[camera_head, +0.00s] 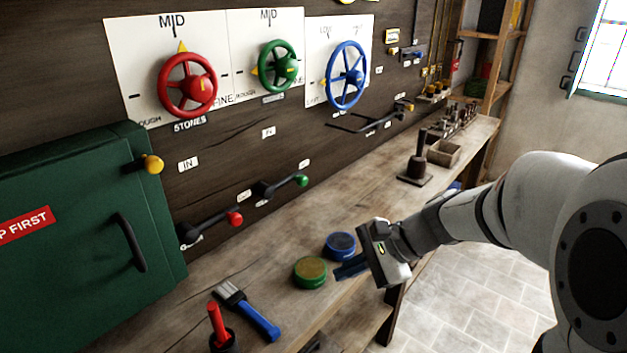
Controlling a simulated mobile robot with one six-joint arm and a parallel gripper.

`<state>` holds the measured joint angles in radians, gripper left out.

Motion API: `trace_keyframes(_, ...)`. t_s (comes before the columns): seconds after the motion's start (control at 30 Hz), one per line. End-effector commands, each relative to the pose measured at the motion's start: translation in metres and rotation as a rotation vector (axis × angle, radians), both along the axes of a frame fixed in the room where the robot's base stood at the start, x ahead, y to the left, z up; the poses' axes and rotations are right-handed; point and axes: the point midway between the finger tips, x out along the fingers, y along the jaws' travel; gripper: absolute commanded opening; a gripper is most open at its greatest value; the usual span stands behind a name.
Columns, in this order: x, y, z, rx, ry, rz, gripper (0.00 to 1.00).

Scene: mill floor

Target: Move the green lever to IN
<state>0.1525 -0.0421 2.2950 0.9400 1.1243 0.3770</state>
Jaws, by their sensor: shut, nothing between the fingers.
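The green lever is a black arm with a green knob (302,180), mounted low on the dark plank wall above the bench. Its arm points right and slightly up from its pivot. A small white label (268,132) sits on the wall above it, and other small labels lie near the lever; their text is too small to read surely. My gripper (350,268) is shut and empty, over the bench's front edge, to the right of and below the lever, well apart from it. It is close beside a green round tin (310,272) and a blue round tin (340,245).
A green cabinet (70,230) juts out at left. A brush (248,312) lies in front. Red, green and blue handwheels (345,75) are above. Bench between lever and tins is clear.

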Motion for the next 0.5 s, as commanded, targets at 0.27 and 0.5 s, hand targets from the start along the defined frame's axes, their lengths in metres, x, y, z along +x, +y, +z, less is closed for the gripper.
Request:
trace_keyframes(0.27,0.101,-0.007,-0.032,0.476,0.245,-0.414,0.00)
trace_keyframes(0.5,0.175,-0.046,-0.052,0.831,0.380,-0.681,0.00)
